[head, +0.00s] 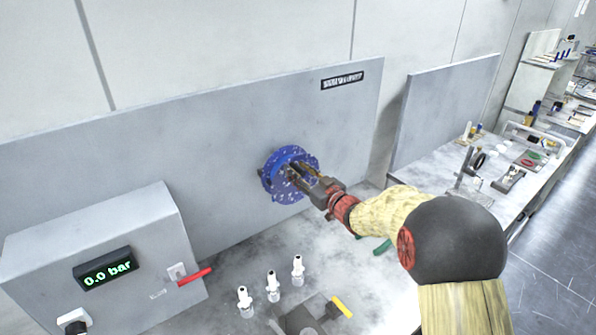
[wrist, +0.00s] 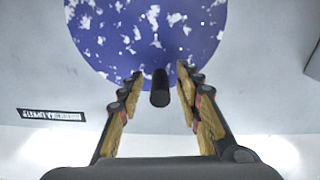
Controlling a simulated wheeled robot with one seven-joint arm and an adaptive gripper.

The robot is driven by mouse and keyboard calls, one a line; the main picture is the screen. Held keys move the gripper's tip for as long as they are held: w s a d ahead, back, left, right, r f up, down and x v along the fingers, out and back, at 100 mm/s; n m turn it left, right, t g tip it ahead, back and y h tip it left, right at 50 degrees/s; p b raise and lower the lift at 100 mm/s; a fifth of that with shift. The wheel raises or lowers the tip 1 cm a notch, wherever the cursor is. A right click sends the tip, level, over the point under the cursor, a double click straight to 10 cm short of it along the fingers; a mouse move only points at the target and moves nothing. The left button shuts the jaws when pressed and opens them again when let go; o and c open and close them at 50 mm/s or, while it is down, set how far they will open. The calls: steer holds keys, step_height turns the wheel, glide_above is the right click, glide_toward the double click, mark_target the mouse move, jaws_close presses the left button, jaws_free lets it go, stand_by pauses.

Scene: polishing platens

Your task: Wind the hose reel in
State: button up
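The hose reel (head: 273,178) is a blue disc with white flecks, mounted on the grey upright panel. It fills the top of the wrist view (wrist: 105,35). A short dark crank knob (wrist: 160,88) sticks out from its face toward me. My gripper (head: 294,174) is at the reel's face; in the wrist view its two fingers (wrist: 160,80) stand apart on either side of the knob, with a gap visible on both sides. The gripper is open and holds nothing. In the head view the fingers hide part of the reel, and I cannot make out the hose.
A grey control box (head: 105,265) with a 0.0 bar display (head: 107,269) and a red lever (head: 194,277) stands at the left. Several white fittings (head: 272,286) stand on the bench below the reel. A yellow-handled item (head: 342,306) lies near the front.

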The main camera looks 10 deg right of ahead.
steer(key=shift+w+a, duration=0.1)
steer(key=shift+w, duration=0.05)
steer(key=shift+c, duration=0.9)
jaws_close()
